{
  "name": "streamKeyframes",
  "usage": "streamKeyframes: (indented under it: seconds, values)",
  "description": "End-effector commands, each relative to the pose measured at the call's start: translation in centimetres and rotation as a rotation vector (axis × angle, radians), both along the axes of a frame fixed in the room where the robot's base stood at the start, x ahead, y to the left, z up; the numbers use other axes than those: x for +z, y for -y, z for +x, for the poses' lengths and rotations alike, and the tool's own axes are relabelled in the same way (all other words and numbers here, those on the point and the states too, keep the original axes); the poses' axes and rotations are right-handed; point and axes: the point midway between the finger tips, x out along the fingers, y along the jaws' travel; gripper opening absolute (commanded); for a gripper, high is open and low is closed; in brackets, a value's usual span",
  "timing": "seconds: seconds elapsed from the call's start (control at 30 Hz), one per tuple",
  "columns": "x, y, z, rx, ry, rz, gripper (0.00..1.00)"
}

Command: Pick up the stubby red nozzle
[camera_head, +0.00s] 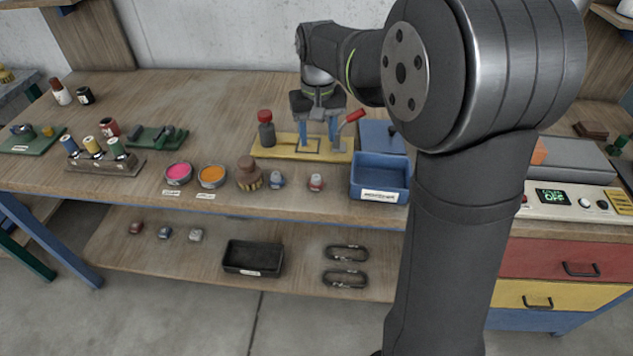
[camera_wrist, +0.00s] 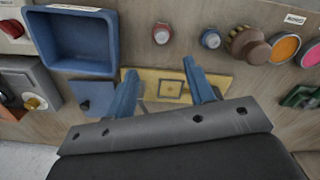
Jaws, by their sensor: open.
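A small nozzle with a red body and pale top (camera_head: 316,182) stands near the front of the bench, left of the blue bin. It also shows in the wrist view (camera_wrist: 162,33), beyond my fingertips. A similar nozzle with blue on it (camera_head: 277,180) stands to its left, and shows in the wrist view (camera_wrist: 211,38). Another small red piece (camera_head: 135,228) sits on the lower shelf; its exact shape is too small to tell. My gripper (camera_head: 319,143) is open and empty, its blue fingers pointing down above the yellow plate, behind the front nozzles. The wrist view shows both fingers (camera_wrist: 159,66) apart.
The blue bin (camera_head: 380,193) stands close to the right of the red nozzle. A yellow plate (camera_head: 274,150) holds a red-capped bottle (camera_head: 266,130) and a red-handled lever (camera_head: 351,119). A brown knobbed brush (camera_head: 249,174) and paint tins (camera_head: 212,177) stand left.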

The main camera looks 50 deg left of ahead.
Motion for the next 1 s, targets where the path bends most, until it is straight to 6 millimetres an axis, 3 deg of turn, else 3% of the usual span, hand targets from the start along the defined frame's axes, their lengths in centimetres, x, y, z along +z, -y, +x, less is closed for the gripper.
streamKeyframes:
  seconds: [0.1, 0.3, 0.57, 0.8, 1.0]
  values:
    - [-2.9, 0.1, 0.0, -0.001, -0.002, -0.005, 0.49]
    - [-6.7, 0.0, 0.0, -0.001, -0.001, -0.003, 0.49]
    - [-8.7, -0.1, 0.0, -0.002, 0.0, 0.0, 0.49]
    - [-12.1, -0.7, 0.1, -0.002, -0.001, -0.003, 0.49]
    - [-13.7, -0.7, 0.1, -0.002, 0.0, -0.001, 0.49]
